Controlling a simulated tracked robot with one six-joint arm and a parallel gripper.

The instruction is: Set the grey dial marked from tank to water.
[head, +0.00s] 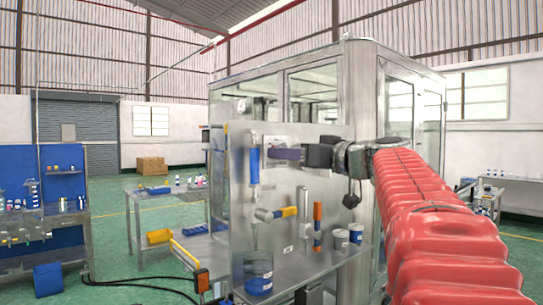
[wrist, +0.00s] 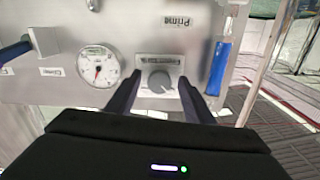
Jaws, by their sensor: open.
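The grey dial (wrist: 159,82) is a round knob on a pale plate on the metal panel, in the middle of the wrist view. Its lettering is too blurred to read, and I cannot tell which mark it points to. My gripper (wrist: 160,78) is open, with one dark finger on each side of the dial. I cannot tell whether the fingers touch it. In the head view my gripper (head: 288,154) is at the upper part of the panel, and the dial does not show clearly there.
A round white gauge (wrist: 98,66) is left of the dial, and a blue handle (wrist: 220,68) is to the right. In the head view the steel panel (head: 285,185) also carries a blue-handled lever (head: 254,165) and an orange-handled one (head: 318,222). A blue-labelled container (head: 258,272) stands below.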

